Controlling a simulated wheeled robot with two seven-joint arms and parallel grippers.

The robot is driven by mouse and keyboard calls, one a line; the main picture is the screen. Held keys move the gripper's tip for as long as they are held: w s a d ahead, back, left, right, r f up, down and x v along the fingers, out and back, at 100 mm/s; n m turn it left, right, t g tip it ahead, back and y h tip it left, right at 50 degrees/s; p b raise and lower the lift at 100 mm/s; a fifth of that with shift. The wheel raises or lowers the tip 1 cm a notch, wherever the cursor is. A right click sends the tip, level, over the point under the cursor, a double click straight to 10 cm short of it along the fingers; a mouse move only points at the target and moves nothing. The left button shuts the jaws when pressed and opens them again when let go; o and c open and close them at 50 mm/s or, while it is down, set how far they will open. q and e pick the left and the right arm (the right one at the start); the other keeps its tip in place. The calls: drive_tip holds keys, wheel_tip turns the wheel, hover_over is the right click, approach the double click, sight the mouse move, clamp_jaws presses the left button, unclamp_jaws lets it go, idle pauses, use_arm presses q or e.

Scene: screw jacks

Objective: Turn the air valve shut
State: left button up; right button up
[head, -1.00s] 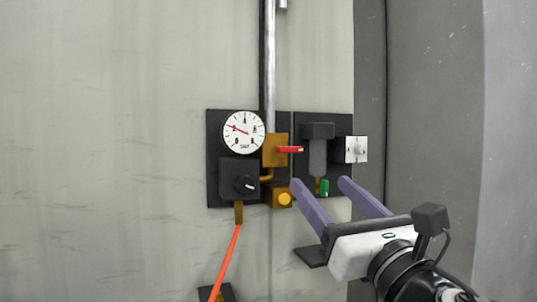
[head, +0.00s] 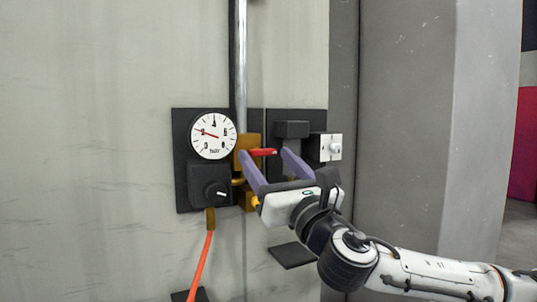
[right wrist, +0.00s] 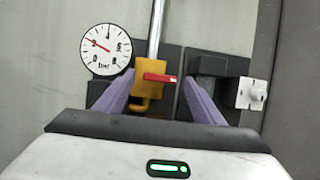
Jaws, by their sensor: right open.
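The air valve is a brass block (head: 246,148) on the vertical pipe, with a red lever handle (head: 264,152) sticking out to the right, crosswise to the pipe. My right gripper (head: 268,152) is open, its two purple fingers to the left and right of the red handle. In the right wrist view the handle (right wrist: 160,78) shows between and beyond the fingertips (right wrist: 158,82). I cannot tell whether a finger touches it. The white gauge (head: 213,136) has a red needle pointing left and slightly up. My left gripper is not in view.
A black knob box (head: 206,188) sits below the gauge, with an orange hose (head: 201,262) hanging from it. A white switch plate (head: 331,147) is right of the valve. A yellow button (head: 255,202) is partly behind my gripper. The grey wall at left is clear.

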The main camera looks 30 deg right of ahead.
drive_tip(key=shift+w, duration=0.2)
drive_tip(key=c, duration=1)
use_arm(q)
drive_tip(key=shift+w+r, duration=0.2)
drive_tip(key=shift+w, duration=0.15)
use_arm(e)
drive_tip(key=shift+c, duration=0.2)
